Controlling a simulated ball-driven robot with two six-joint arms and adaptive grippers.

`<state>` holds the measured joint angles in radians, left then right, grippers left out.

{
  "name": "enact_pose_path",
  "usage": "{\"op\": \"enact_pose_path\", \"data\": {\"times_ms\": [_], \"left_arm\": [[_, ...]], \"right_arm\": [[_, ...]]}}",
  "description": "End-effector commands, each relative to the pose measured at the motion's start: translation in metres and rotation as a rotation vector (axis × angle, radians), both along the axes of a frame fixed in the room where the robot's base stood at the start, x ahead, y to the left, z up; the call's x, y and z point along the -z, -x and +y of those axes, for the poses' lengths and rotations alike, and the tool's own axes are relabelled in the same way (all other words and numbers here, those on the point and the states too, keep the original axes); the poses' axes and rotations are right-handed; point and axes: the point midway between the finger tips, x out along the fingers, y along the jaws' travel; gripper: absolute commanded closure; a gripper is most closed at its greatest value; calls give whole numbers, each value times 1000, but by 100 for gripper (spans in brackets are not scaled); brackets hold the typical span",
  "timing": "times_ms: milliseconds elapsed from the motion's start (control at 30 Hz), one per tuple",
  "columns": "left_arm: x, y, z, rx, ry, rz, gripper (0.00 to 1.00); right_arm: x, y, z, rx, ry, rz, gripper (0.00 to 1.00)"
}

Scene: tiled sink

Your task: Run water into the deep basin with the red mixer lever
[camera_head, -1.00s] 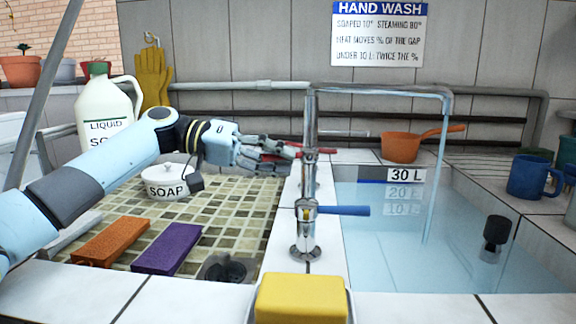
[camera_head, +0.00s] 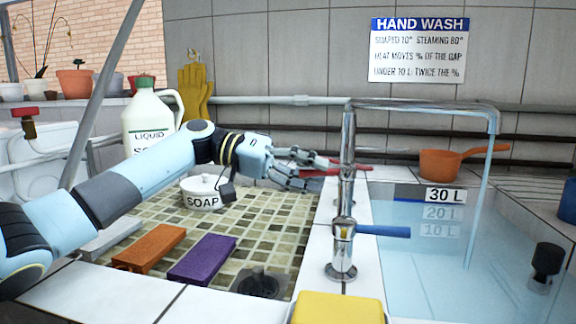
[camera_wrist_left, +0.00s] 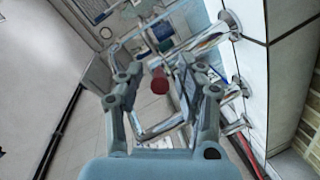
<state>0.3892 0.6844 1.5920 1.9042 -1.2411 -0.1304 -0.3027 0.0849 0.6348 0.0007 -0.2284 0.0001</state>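The chrome mixer (camera_head: 347,200) stands on the divider between the two basins. Its long spout (camera_head: 425,106) reaches right over the deep basin (camera_head: 410,293), and a thin stream of water (camera_head: 478,205) falls from its end. The water surface lies around the foot of the 30 L mark (camera_head: 444,195). The red mixer lever (camera_head: 356,168) is partly hidden by the mixer and my fingers. My left gripper (camera_head: 318,170) is at the lever, left of the mixer. In the left wrist view, a round red end (camera_wrist_left: 159,82) shows between its spread fingers; contact is unclear. My right gripper is out of view.
A blue lever (camera_head: 384,231) sits lower on the mixer. The left tiled basin holds a soap pot (camera_head: 203,192), an orange block (camera_head: 150,247) and a purple block (camera_head: 202,259). A yellow block (camera_head: 338,309) is in front. An orange pan (camera_head: 445,163) stands behind the deep basin.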

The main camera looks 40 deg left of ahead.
Motion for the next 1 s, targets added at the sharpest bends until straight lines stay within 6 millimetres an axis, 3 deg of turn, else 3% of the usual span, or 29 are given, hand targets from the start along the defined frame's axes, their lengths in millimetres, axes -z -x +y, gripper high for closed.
{"op": "enact_pose_path", "data": {"times_ms": [300, 500, 1000], "left_arm": [[-13, 28, 63, -3, -7, 6, 64], [-20, 40, 90, -2, -4, 5, 64], [-23, 43, 98, -1, 0, 1, 64]], "right_arm": [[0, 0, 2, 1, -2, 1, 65], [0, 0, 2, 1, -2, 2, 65], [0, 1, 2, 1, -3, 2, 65]]}}
